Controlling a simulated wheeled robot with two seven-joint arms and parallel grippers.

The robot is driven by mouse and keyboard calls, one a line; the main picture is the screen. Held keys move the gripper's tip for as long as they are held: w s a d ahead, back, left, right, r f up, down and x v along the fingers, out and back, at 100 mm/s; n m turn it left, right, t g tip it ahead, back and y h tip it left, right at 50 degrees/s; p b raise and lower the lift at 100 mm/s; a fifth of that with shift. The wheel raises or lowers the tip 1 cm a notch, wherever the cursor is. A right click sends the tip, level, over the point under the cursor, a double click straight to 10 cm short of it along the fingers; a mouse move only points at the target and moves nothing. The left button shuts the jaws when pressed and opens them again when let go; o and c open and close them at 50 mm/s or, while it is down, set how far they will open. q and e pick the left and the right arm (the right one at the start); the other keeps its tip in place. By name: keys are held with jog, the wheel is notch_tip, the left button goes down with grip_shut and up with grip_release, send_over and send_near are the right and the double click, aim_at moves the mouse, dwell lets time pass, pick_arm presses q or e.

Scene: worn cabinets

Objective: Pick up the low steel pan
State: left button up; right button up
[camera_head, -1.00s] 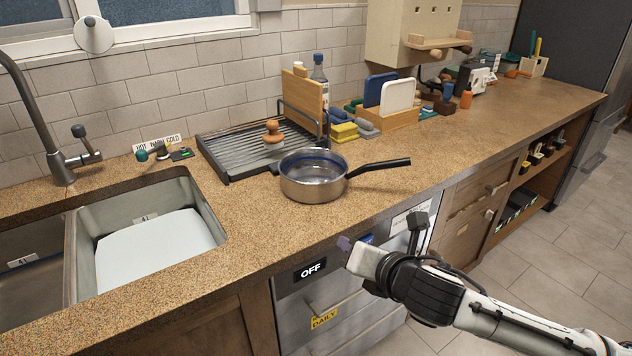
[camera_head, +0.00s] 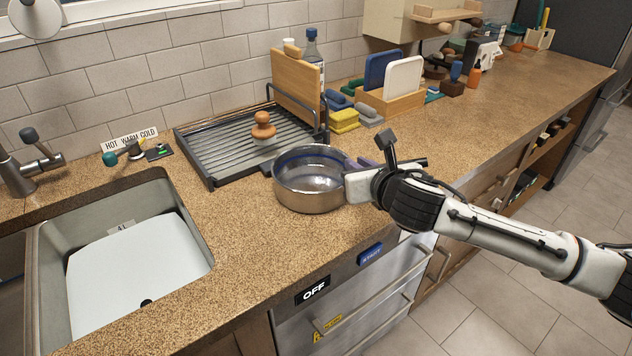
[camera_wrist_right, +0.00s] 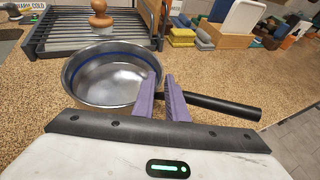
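The low steel pan (camera_head: 309,184) stands upright on the brown speckled counter, in front of the dish rack. Its black handle points right; in the head view my right gripper and arm hide most of it. In the right wrist view the pan (camera_wrist_right: 108,78) lies ahead and slightly left, and its handle (camera_wrist_right: 222,106) runs right from behind the purple fingers. My right gripper (camera_wrist_right: 160,96) has its two fingers apart, close to where the handle meets the pan. In the head view the right gripper (camera_head: 364,166) is at the pan's right side. I cannot tell whether it touches. My left gripper is not in view.
A dish rack (camera_head: 215,158) with a wooden-knobbed brush (camera_head: 263,127) stands behind the pan. Sponges (camera_head: 343,121) and a wooden board holder (camera_head: 392,103) are behind right. The sink (camera_head: 193,235) is at left. Bare counter (camera_head: 235,235) lies in front of the pan.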

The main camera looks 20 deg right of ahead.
jog(key=shift+x, duration=2.75)
jog(key=shift+s+d+f, duration=0.1)
jog(key=shift+f, duration=0.1)
grip_shut()
notch_tip(320, 180, up, 10)
jog(key=shift+r, duration=0.2)
dwell(0.4)
jog(key=s+a+r, duration=0.2)
jog(key=s, duration=0.6)
jog(key=s+a+r, duration=0.2)
jog(key=s+a, duration=0.1)
jog(key=s, duration=0.6)
jog(key=shift+r+n+y, duration=0.3)
jog(key=shift+y, duration=0.1)
